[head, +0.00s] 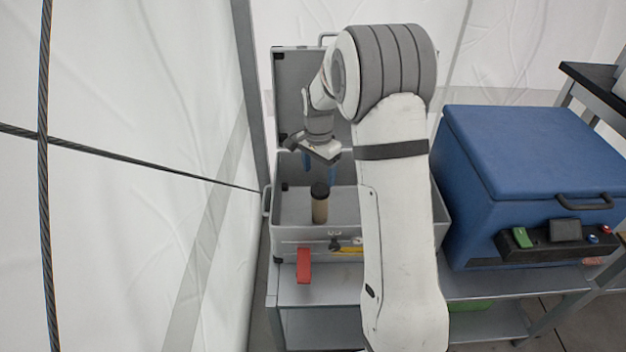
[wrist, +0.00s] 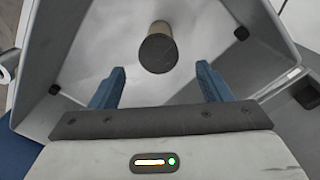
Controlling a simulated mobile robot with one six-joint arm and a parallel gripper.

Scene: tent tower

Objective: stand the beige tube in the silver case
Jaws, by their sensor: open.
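The beige tube (head: 320,208) with a black cap stands upright inside the open silver case (head: 290,238). In the wrist view the tube (wrist: 160,40) shows its dark cap toward me, and it stands clear of the case's walls (wrist: 262,45). My gripper (head: 320,172) is above the case, over and slightly behind the tube in the head view. Its two blue fingers are spread with nothing between them; in the wrist view the fingertips (wrist: 160,72) are apart, and the tube is beyond them. The fingers do not appear to touch the tube.
A red block (head: 304,266) rests on the grey bench (head: 325,294) by the case's front. A blue cooler (head: 530,150) stands close to the right. The case's raised lid (head: 290,85) is behind my arm. A tent wall and dark ropes (head: 45,110) are at left.

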